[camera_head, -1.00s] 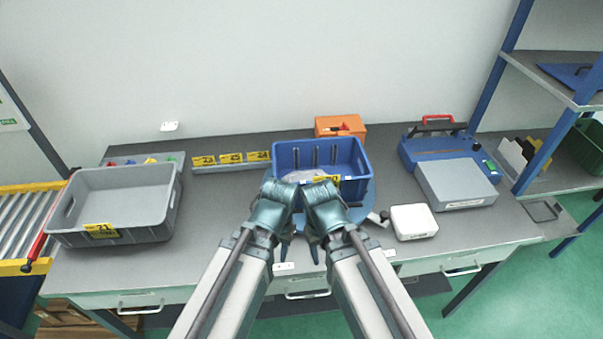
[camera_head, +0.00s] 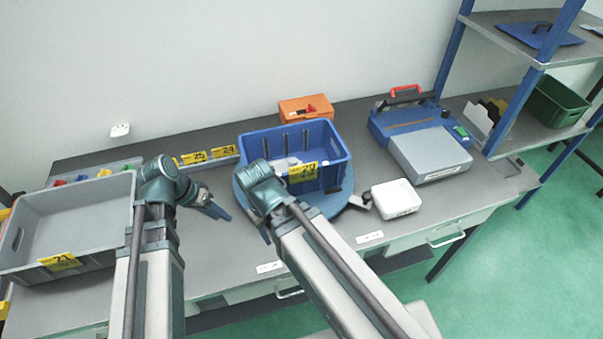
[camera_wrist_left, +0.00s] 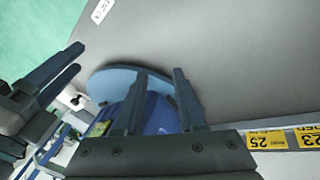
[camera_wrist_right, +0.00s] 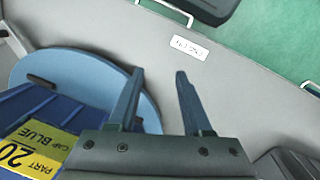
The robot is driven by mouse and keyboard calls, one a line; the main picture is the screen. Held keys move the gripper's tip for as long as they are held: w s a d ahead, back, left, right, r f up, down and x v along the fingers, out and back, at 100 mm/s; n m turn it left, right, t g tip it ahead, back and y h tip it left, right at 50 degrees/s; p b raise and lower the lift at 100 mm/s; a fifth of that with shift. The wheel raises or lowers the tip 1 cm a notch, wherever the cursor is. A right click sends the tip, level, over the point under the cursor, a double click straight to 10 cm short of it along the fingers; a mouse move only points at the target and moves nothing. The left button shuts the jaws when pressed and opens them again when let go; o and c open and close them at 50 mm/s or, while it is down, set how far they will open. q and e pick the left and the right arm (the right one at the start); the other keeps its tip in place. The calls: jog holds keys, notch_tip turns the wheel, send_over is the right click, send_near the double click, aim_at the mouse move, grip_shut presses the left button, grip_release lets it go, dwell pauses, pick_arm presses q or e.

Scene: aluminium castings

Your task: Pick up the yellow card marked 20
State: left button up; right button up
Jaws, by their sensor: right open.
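The yellow card marked 20 (camera_head: 302,173) is on the front of the blue bin (camera_head: 335,172), which stands on a round blue plate (camera_head: 330,205). The right wrist view shows the card (camera_wrist_right: 38,150) at lower left, cut by the frame, with "PART" and "CAP BLUE" on it. My right gripper (camera_wrist_right: 160,73) is open and empty, beside the bin's front and over the plate's rim. Its fingers are mostly hidden in the head view. My left gripper (camera_head: 220,210) is open and empty over the table, left of the plate; its spread fingers show in the left wrist view (camera_wrist_left: 160,73).
A grey bin (camera_head: 100,205) with a yellow card marked 21 (camera_head: 60,262) stands at left.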

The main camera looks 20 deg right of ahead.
pick_arm(q)
jog(key=w+d+r+m+h, duration=0.3)
jog(key=d+r+m+h, duration=0.1)
jog(key=d+r+m, duration=0.15)
jog(key=m+h, duration=0.5)
jog(key=m, duration=0.1)
send_near(298, 167)
pick_arm(e)
notch_tip(298, 167, down, 4)
jog(key=b, duration=0.3)
jog(key=shift+r, duration=0.25)
jog(key=shift+f+b, duration=0.3)
jog(key=shift+b, duration=0.2)
pick_arm(q)
jog(key=b+x, duration=0.2)
jog(key=x, duration=0.8)
jog(key=shift+w+a, duration=0.1)
pick_arm(e)
notch_tip(298, 167, down, 2)
jog(key=shift+f, duration=0.15)
pick_arm(q)
grip_shut()
